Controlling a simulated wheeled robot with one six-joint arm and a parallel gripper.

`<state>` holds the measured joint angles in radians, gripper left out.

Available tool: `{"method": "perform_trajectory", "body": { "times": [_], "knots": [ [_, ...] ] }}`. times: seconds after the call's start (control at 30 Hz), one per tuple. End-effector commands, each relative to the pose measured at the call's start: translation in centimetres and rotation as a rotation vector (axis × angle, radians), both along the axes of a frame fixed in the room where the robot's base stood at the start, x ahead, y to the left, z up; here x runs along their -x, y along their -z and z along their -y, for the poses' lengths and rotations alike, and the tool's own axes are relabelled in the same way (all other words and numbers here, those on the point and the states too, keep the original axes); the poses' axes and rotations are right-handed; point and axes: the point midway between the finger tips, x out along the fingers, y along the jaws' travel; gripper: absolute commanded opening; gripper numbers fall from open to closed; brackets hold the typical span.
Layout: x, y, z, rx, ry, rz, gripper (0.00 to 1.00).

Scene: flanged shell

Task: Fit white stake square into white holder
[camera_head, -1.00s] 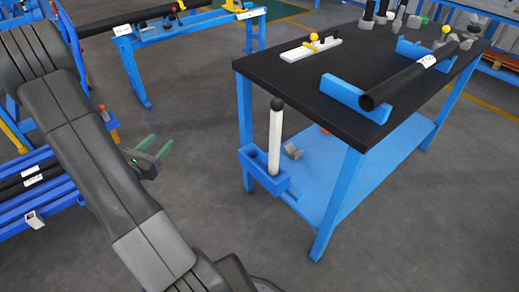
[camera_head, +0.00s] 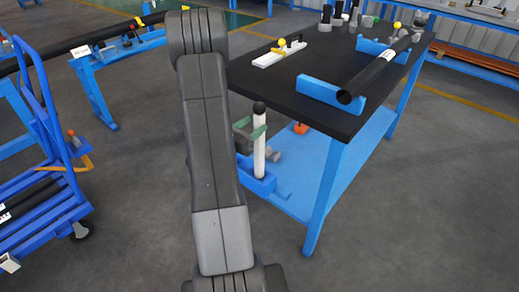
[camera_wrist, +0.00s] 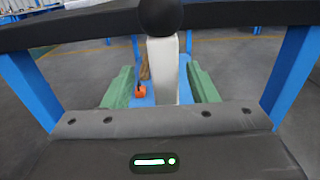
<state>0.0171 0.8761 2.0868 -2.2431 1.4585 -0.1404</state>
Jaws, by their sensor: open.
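The white stake (camera_head: 259,147), a white post with a black ball on top, stands upright in a blue bracket (camera_head: 263,187) on the table's near left side. It also shows in the wrist view (camera_wrist: 162,72). My gripper (camera_head: 251,128) is at the stake's upper part. In the wrist view my open gripper (camera_wrist: 158,68) has one green finger on each side of the stake, with visible gaps. The stake's lower end is hidden. A white block (camera_head: 279,54) with a yellow ball lies on the black tabletop; I cannot tell whether it is the white holder.
The black tabletop (camera_head: 290,88) carries a black tube (camera_head: 375,70) on blue supports and several grey parts at the back. A blue cart (camera_head: 45,205) stands at left. An orange item (camera_head: 300,128) lies on the lower shelf. Grey floor is open in front.

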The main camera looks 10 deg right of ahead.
Motion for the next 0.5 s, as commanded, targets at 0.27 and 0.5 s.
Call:
{"method": "perform_trajectory", "body": {
  "times": [0.27,0.5],
  "knots": [
    [-1.7,-0.3,3.2,0.0,0.004,0.002,0.53],
    [-2.6,-0.3,4.2,-0.001,0.0,0.001,0.53]
  ]
}}
